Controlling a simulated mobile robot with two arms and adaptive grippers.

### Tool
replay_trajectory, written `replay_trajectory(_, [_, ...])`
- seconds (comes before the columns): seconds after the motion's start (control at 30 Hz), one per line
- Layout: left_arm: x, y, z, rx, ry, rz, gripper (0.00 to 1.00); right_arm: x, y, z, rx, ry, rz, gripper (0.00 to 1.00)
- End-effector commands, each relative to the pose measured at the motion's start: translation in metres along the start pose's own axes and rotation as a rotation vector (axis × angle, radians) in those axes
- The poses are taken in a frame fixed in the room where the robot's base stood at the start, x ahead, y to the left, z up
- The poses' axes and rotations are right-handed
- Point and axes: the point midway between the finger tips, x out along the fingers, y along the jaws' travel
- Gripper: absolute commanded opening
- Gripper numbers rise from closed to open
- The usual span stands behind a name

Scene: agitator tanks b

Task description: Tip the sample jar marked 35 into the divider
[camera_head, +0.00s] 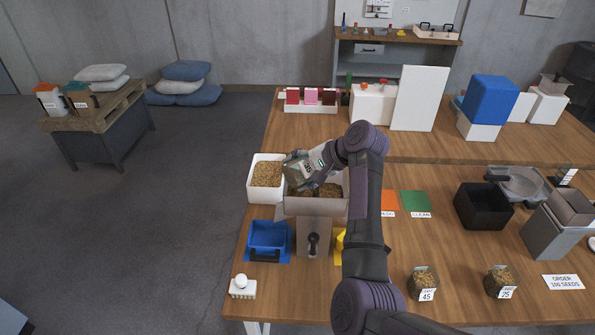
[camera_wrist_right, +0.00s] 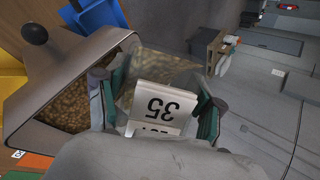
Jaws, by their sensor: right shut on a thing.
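The sample jar marked 35 (camera_head: 297,172) is in my right gripper (camera_head: 311,166), above the divider's hopper. It is tilted well over. In the right wrist view the label 35 on the jar (camera_wrist_right: 163,101) faces the camera upside down, between the fingers of my right gripper (camera_wrist_right: 158,105). The divider (camera_head: 315,207) is a grey hopper with a black knob on its front. Brown seed lies in the hopper, also seen in the wrist view inside the divider's wall (camera_wrist_right: 75,47). How much seed is left in the jar is unclear. My left gripper is out of view.
A white seed-filled bin (camera_head: 252,184) stands left of the divider. A blue tray (camera_head: 267,236) is in front at left. Jars marked 45 (camera_head: 424,283) and 25 (camera_head: 500,281) stand at the front right. A black bin (camera_head: 482,206) stands farther right.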

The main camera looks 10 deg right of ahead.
Motion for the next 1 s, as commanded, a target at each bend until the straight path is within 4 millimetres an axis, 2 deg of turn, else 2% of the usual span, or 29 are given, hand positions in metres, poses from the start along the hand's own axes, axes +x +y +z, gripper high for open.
replay_trajectory(1.0, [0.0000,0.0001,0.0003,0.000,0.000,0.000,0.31,-0.0057,-0.0038,-0.0059,0.139,-0.148,-0.061,0.00])
